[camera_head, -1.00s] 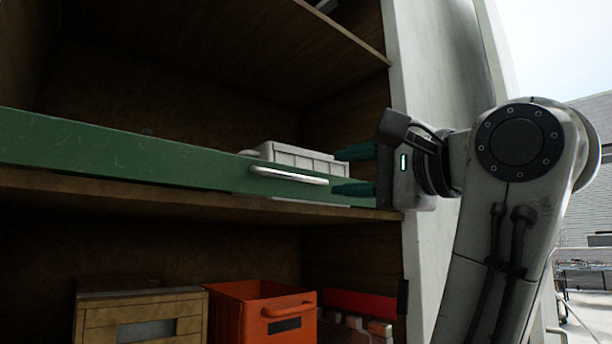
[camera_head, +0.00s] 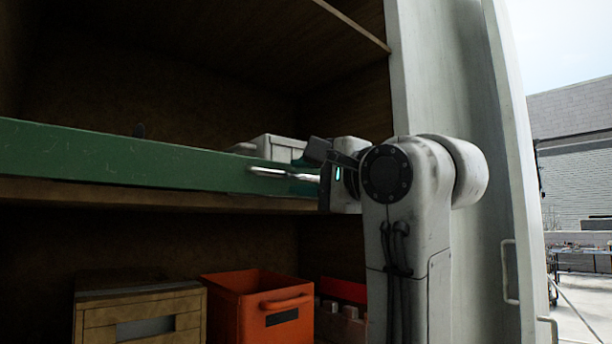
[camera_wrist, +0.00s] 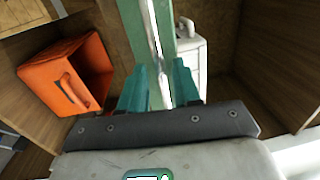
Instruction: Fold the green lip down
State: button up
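The green lip (camera_head: 120,156) stands upright along the front edge of the middle shelf. A white bar handle (camera_head: 275,173) is fixed to its face near the right end. My gripper (camera_head: 303,178) is at the right end of this handle. In the wrist view the teal fingers of my gripper (camera_wrist: 160,88) are spread apart. The handle (camera_wrist: 156,45) runs between them, with visible gaps on both sides. The green lip (camera_wrist: 136,35) lies beyond the fingers. My wrist partly hides the lip's right end in the head view.
A light grey case (camera_head: 279,148) sits on the shelf behind the lip. Below the shelf board (camera_head: 140,193) are an orange crate (camera_head: 222,305) and a tan box (camera_head: 105,318). The pale truck side (camera_head: 450,80) rises at the right.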

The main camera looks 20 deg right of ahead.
grip_shut()
jog(key=shift+f, duration=0.1)
